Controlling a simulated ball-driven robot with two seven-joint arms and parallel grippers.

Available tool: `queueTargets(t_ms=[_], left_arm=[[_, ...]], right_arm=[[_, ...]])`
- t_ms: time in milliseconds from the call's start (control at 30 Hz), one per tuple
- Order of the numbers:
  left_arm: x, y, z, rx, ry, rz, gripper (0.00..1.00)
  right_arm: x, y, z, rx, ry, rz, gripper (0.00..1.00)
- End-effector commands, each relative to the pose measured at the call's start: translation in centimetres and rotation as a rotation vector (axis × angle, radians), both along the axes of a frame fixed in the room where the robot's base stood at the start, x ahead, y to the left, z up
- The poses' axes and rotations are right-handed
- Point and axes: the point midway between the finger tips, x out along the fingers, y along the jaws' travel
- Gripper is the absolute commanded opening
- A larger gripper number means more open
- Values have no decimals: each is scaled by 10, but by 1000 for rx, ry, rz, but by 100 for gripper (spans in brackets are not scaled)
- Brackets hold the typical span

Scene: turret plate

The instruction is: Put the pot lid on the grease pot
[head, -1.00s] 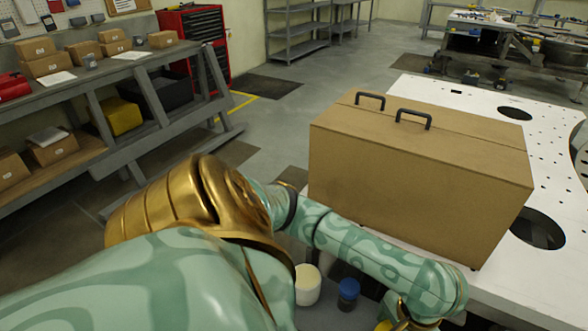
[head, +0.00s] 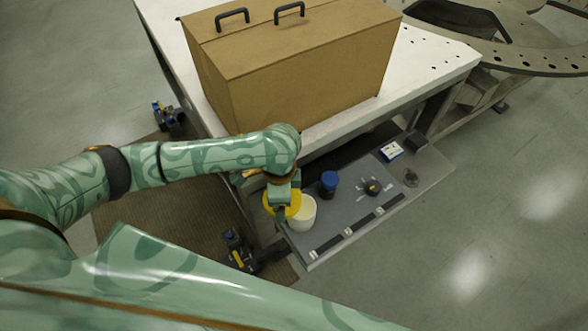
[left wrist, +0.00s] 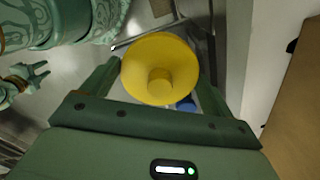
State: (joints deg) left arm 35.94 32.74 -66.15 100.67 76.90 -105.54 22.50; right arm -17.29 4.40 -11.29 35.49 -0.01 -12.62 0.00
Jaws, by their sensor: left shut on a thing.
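The yellow pot lid (head: 294,205) is held by my left gripper (head: 282,203). In the left wrist view the lid (left wrist: 140,68) is a round disc with a knob between the fingers of my left gripper (left wrist: 160,85). The white grease pot (head: 303,217) stands on a grey tray. In the head view the lid overlaps the pot's upper left side; I cannot tell whether they touch. The lid hides most of what lies beneath it in the wrist view. My right gripper (left wrist: 36,74) shows at the wrist view's left edge, fingers apart and empty.
A blue-lidded jar (head: 328,184) stands on the grey tray (head: 338,218) close to the pot, with small parts farther right. A large brown case (head: 300,75) stands on the white plate (head: 420,62) behind, close to my left arm.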

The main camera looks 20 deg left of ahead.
Motion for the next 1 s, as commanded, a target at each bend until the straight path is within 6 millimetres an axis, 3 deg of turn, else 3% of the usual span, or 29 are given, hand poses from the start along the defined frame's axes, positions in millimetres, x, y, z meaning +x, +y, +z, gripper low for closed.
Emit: queueTargets(t_ms=[33, 200, 400, 667, 1000], left_arm=[[7, -8, 9, 1, -3, -147, 64], [24, -25, 8, 2, -3, -636, 64], [36, -35, 7, 4, -3, -976, 64], [38, -37, -1, 3, -3, -1068, 64], [38, -37, -30, 2, -3, -1065, 64]], right_arm=[[3, 0, 15, 0, -5, 0, 36], [7, -2, 36, -3, -15, 1, 36], [10, -6, 47, -8, -20, 2, 36], [8, -5, 42, -7, -16, 5, 36], [3, 2, 8, 2, -4, 3, 36]])
